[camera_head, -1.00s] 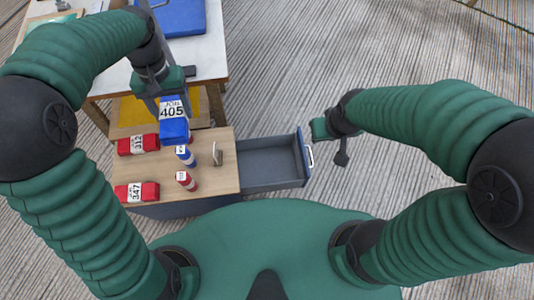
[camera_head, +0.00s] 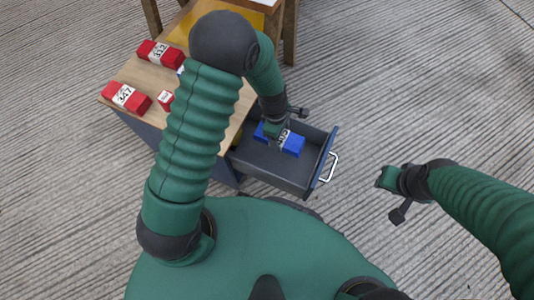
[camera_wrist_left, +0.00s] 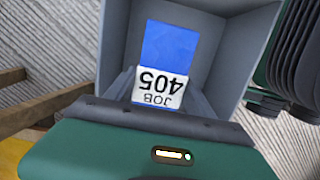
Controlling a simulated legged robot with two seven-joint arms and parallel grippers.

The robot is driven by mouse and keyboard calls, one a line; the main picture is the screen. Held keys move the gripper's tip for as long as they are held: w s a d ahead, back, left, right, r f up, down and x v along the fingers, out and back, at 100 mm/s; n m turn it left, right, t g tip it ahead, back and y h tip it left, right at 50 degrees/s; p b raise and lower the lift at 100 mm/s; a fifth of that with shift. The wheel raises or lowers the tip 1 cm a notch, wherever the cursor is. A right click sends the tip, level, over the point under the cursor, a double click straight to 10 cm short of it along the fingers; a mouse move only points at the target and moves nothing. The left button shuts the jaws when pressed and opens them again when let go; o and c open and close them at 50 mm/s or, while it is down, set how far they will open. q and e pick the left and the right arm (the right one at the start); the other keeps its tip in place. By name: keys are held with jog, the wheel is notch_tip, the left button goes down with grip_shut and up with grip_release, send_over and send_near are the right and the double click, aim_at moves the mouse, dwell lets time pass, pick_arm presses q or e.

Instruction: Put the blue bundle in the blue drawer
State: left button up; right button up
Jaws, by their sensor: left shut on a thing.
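The blue bundle (camera_head: 293,146) with a white "JOB 405" label is inside the open drawer; whether it touches the floor I cannot tell. The drawer (camera_head: 323,158) has dark grey insides, a blue front and a pale handle, and is pulled out to the right of the cabinet. My left gripper (camera_head: 281,138) reaches down into it and is shut on the bundle. In the left wrist view the bundle (camera_wrist_left: 170,46) lies between the fingers, with grey drawer walls around it. My right gripper (camera_head: 392,193) hangs right of the drawer, away from it; its jaws are unclear.
The wooden cabinet top (camera_head: 137,75) holds a red bundle labelled 347 (camera_head: 126,97), another labelled 312 (camera_head: 160,53) and a small red item (camera_head: 166,100). My left arm hides part of the top. A wooden table frame stands behind. The floor at right is clear.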

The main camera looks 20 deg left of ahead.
pick_arm(q)
notch_tip(320, 180, down, 10)
jog(key=b, duration=0.6)
jog(key=shift+d+r, duration=0.1)
jog(key=shift+r, duration=0.1)
jog(key=shift+c, duration=0.7)
jog(key=o, duration=1.7)
jog(key=shift+c, duration=0.2)
jog(key=r+p, duration=0.2)
jog(key=r, duration=0.2)
jog(key=a+r+p, duration=0.1)
jog(key=r+p, duration=0.2)
jog(key=r, duration=0.1)
jog(key=a+r+p, duration=0.1)
jog(key=r+p, duration=0.2)
jog(key=r, duration=0.1)
jog(key=s+a+r+m+t, duration=0.1)
jog(key=s+a+r+m, duration=0.1)
jog(key=s+r+m, duration=0.2)
jog(key=s+a+r+m+t+y, duration=0.1)
jog(key=s+a+r+m, duration=0.2)
jog(key=r+m, duration=0.8)
jog(key=s+m, duration=0.2)
jog(key=shift+s+a+m+t+y, duration=0.2)
jog(key=shift+s+m+t+y, duration=0.05)
jog(key=shift+m+t+y, duration=0.05)
